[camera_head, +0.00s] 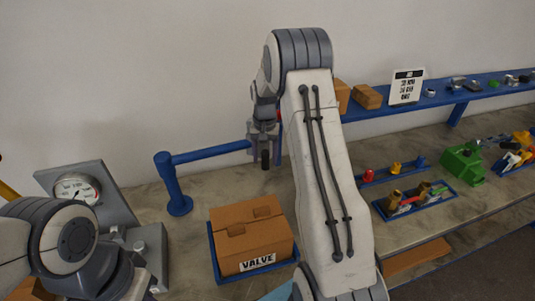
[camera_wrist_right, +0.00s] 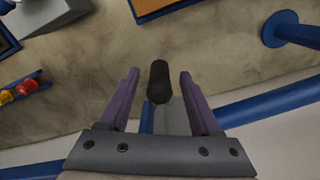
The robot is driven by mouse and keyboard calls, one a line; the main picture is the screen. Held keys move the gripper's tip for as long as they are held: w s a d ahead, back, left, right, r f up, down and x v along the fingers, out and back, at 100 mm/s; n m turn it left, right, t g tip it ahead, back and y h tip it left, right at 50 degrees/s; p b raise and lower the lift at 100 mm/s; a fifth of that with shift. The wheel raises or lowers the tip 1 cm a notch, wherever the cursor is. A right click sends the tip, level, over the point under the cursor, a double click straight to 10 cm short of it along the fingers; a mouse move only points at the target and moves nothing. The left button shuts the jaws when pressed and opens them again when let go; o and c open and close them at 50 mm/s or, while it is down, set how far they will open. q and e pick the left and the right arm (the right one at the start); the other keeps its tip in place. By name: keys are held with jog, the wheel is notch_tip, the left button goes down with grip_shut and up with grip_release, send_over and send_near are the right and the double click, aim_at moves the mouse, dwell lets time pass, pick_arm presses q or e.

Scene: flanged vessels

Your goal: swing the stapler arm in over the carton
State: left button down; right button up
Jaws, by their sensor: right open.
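The stapler arm is a blue bar (camera_head: 210,153) on a blue post (camera_head: 174,182). The bar runs right from the post behind the carton, and its far end is hidden by my right arm. A black handle (camera_head: 266,160) hangs near that end. The closed brown carton (camera_head: 252,222) sits in front of the bar, labelled VALVE. My right gripper (camera_head: 263,140) is at the handle. In the right wrist view its purple fingers are open, with the handle (camera_wrist_right: 159,82) between them and gaps on both sides. My left arm shows at lower left; its gripper cannot be made out.
A blue tray (camera_head: 213,252) holds the carton. A gauge (camera_head: 77,189) on a grey stand is at left. At right are a blue parts tray (camera_head: 381,211), a green vise (camera_head: 462,162) and a raised blue shelf (camera_head: 435,101). Bare bench lies around the post's base.

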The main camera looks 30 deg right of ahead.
jog(key=shift+f, duration=0.25)
jog(key=shift+c, duration=0.3)
grip_shut()
jog(key=shift+s+d, duration=0.1)
jog(key=shift+d, duration=0.05)
dwell(0.8)
